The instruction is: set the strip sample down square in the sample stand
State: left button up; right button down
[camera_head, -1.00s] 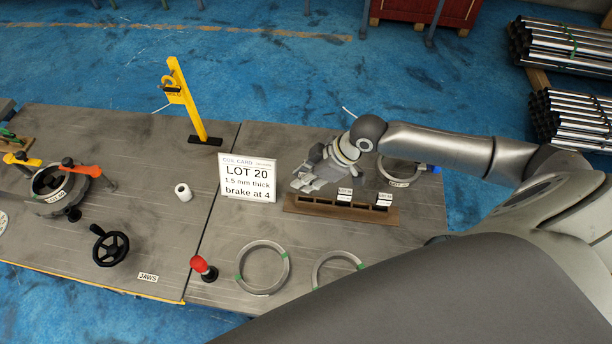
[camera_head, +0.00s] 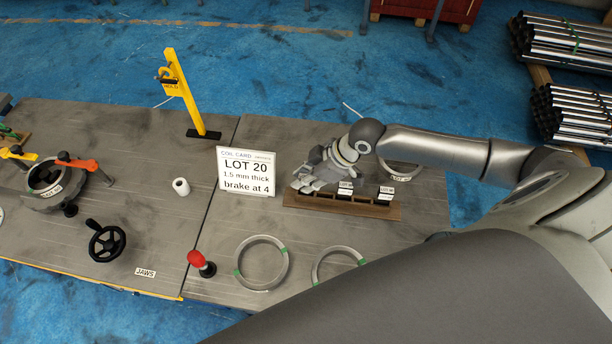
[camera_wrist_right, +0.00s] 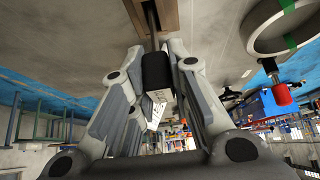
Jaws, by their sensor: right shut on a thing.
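The sample stand (camera_head: 335,207) is a long brown block with slots and small white labels, lying right of the coil card. In the right wrist view the gripper (camera_wrist_right: 168,72) is shut on the strip sample (camera_wrist_right: 153,36), a thin dark piece reaching from the fingertips toward the stand (camera_wrist_right: 142,14). The fingers hide most of the strip, and I cannot tell whether its end is inside a slot or how square it sits. My left gripper is not in view.
The coil card (camera_head: 247,172) stands close left of the gripper. A grey ring (camera_head: 400,170) lies behind the stand, partly behind my arm. Two green-taped rings (camera_head: 241,275) (camera_head: 318,263) and a red knob (camera_head: 196,259) are in front. The table between card and handwheel (camera_head: 106,241) is mostly clear.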

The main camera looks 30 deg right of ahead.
jog(key=shift+f+b, duration=0.3)
jog(key=shift+f, duration=0.4)
jog(key=c, duration=1.3)
grip_release()
jog(key=shift+v, duration=6.05)
